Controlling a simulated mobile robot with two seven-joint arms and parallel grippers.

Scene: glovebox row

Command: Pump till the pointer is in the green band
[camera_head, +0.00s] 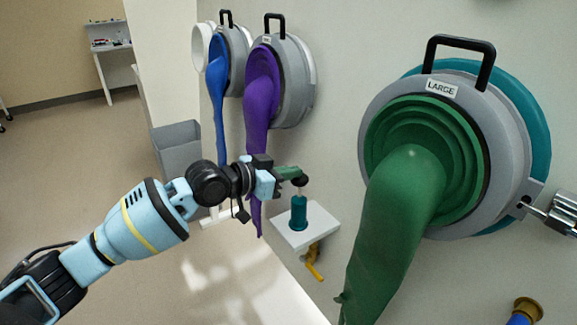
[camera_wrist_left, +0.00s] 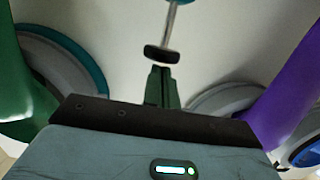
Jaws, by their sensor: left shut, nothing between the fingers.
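A small hand pump (camera_head: 299,212) with a teal cylinder stands upright on a white shelf (camera_head: 318,224) fixed to the wall. Its black knob (camera_head: 300,181) sits on a thin rod above the cylinder. My left gripper (camera_head: 288,172) is shut and empty, its green fingers at the knob's left. In the left wrist view the shut fingers (camera_wrist_left: 163,84) point at the black knob (camera_wrist_left: 162,54), with a thin gap showing between them; I cannot tell whether they touch. I see no gauge, pointer or green band in either view.
A large port with a hanging green glove (camera_head: 395,215) is right of the pump. Ports with purple (camera_head: 260,95) and blue (camera_head: 217,95) gloves are left. A yellow valve (camera_head: 314,265) hangs under the shelf. A grey bin (camera_head: 178,150) stands behind my left arm.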

